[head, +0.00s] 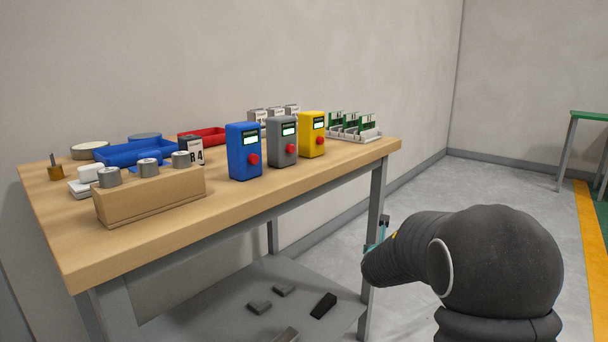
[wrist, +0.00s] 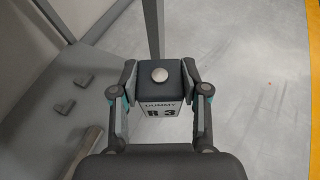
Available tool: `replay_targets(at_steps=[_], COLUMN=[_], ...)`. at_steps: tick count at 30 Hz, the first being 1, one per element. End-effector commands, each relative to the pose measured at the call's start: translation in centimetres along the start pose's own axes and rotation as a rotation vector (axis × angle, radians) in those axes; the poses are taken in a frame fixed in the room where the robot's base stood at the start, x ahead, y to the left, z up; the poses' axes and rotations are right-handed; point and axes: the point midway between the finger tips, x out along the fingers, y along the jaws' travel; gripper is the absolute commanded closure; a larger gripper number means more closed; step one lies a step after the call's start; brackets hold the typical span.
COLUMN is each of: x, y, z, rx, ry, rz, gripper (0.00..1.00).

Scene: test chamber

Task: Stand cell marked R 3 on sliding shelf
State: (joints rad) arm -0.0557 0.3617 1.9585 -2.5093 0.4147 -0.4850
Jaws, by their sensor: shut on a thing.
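The cell marked R 3 (wrist: 161,91) is in the wrist view, with a dark top, a round silver stud and a pale label reading DUMMY R 3. My gripper (wrist: 160,94) is shut on it, one finger on each side. The cell is held in the air, beside the table. In the head view only a small teal part of my gripper (head: 378,241) shows past my dark arm, near the table's right leg; the cell cannot be made out there. A grey lower shelf (head: 215,300) lies under the table; I cannot tell whether it is the sliding shelf.
The wooden table (head: 75,250) carries a cell marked R 4 (head: 190,151), a wooden block (head: 150,197) with grey cylinders, blue, grey and yellow devices, and trays. Small dark pieces (head: 322,305) lie on the lower shelf. Open floor (head: 480,190) is to the right; a green-topped stand (head: 588,116) is far right.

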Motion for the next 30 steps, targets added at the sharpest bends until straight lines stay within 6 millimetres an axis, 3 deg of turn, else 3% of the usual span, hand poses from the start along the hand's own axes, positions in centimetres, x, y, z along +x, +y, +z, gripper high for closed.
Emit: replay_targets(at_steps=[1,3,9,12,21,30], x=[-0.4,-1.0,-4.5,-6.5,-12.6,-19.0], y=[0.1,0.5,1.7,2.3,4.7,7.7], z=[3.6,7.5,17.6,21.6,30.6,36.4], rx=[-0.007,-0.026,-0.087,-0.119,-0.229,-0.367], ry=[-0.011,-0.012,-0.01,-0.01,-0.003,-0.002], rz=[0.028,0.073,0.226,0.301,0.548,0.879], gripper=[0.93,0.93,0.93,0.93,0.93,0.93])
